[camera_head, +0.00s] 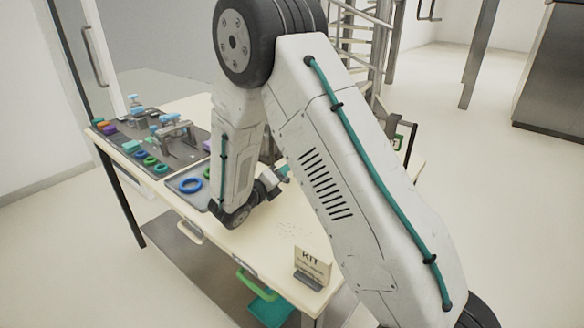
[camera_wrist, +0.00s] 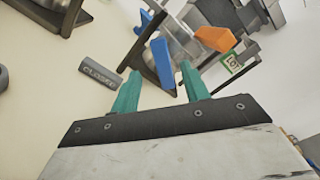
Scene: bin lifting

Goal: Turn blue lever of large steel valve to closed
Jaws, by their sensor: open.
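In the wrist view my gripper (camera_wrist: 159,72) is open, with its two teal fingers apart. A blue lever (camera_wrist: 162,62) shows between the fingertips, its lower end reaching down between them in the picture; I see no clear contact and cannot tell the depth. The steel valve (camera_wrist: 181,50) lies behind the lever and is partly covered by it and by dark bracket parts. A grey label reading CLOSED (camera_wrist: 99,76) lies left of the left finger. In the head view only a teal part of my gripper (camera_head: 283,172) shows past my arm, which hides the valve.
An orange handle (camera_wrist: 216,38) is right of the blue lever, near a green-and-white sign (camera_wrist: 234,65). In the head view, the table (camera_head: 262,238) carries a blue ring (camera_head: 191,185), several small parts at the far left and a KIT card (camera_head: 312,263). The table's front middle is mostly clear.

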